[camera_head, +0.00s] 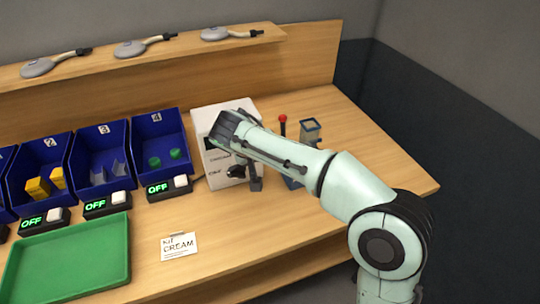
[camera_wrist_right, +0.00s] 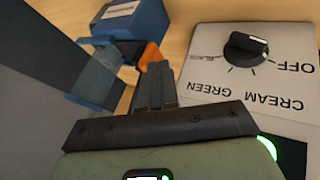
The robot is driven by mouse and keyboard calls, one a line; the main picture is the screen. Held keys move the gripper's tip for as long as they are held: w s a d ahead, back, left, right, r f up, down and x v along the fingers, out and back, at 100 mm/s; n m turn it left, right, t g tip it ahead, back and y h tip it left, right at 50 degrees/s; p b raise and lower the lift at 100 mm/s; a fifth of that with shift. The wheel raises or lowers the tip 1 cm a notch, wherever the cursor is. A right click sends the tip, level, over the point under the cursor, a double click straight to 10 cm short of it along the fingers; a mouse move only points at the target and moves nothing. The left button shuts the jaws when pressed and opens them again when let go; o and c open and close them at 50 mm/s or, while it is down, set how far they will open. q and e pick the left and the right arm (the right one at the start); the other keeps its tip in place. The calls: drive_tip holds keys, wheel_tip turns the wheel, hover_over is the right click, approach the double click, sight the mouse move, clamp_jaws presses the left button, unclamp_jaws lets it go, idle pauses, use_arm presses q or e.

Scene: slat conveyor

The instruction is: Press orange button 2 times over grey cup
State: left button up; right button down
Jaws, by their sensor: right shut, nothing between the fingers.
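An orange button (camera_wrist_right: 149,56) shows in the right wrist view, on or beside a blue device (camera_wrist_right: 138,24) with a pale label. My right gripper (camera_wrist_right: 157,68) is shut and empty, with its fingertips right at the orange button. I cannot tell whether they touch it. In the head view my right gripper (camera_head: 255,184) points down in front of the white box (camera_head: 208,118), and a blue base (camera_head: 291,183) shows just right of it. A blue-grey upright stand (camera_head: 310,131) rises behind my arm. I cannot make out the grey cup. My left gripper is not in view.
The white box has a black dial (camera_wrist_right: 244,50) with CREAM and GREEN marks. Blue bins (camera_head: 101,158) with OFF switch boxes (camera_head: 108,204) stand to the left. A green tray (camera_head: 70,262) and a KIT CREAM card (camera_head: 179,246) lie in front. A red-topped stick (camera_head: 282,124) stands behind my arm.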

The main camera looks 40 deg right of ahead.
drive_tip(key=v, duration=0.8)
drive_tip(key=shift+d+r+p, duration=0.15)
drive_tip(key=shift+d+p, duration=0.05)
drive_tip(key=shift+p, duration=0.2)
drive_tip(key=shift+s+a, duration=0.1)
idle(1.4)
